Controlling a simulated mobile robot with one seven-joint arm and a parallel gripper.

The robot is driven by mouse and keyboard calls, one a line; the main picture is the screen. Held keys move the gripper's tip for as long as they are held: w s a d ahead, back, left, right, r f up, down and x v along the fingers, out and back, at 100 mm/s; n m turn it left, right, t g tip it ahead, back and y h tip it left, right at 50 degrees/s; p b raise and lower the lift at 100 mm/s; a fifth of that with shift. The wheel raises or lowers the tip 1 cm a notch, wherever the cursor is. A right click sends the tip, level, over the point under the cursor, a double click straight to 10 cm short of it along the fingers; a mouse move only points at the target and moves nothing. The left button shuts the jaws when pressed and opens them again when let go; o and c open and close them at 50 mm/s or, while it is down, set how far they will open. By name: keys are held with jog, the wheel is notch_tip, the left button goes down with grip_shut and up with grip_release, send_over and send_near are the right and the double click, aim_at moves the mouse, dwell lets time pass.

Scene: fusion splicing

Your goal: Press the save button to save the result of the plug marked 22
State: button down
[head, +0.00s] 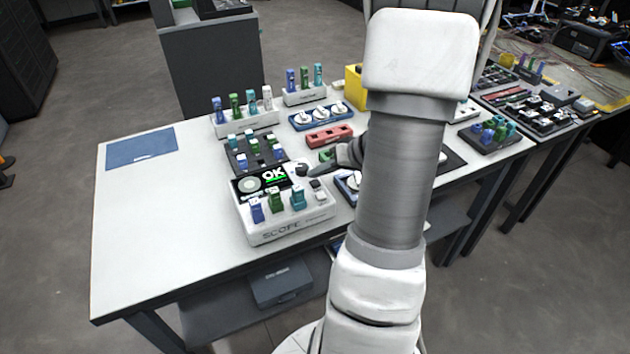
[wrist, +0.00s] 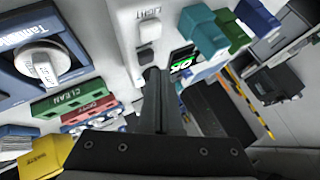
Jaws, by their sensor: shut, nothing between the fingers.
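The white scope (head: 290,229) stands on the table, its screen (head: 272,177) showing a green "OK". A blue plug (head: 257,210), a green plug (head: 277,201) and a teal plug (head: 298,198) stand in its front; I cannot read a 22 on any. My gripper (head: 311,171) is shut and empty at the scope's right side. In the wrist view its fingertips (wrist: 152,72) are at a small dark button (wrist: 145,56), close to or touching it. A white button (wrist: 149,31) marked "LIGHT" is beyond it. No save label is readable.
Behind the scope are a dark tray (head: 236,158) of plugs and a white rack (head: 245,120). A red block (head: 330,136) and a blue tray (head: 308,119) lie further back. The table's left part is clear apart from a blue mat (head: 141,148).

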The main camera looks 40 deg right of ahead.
aim_at(318, 185)
notch_tip(318, 185, up, 5)
jog(key=shift+r+p, duration=0.1)
jog(key=shift+p, duration=0.95)
dwell(0.4)
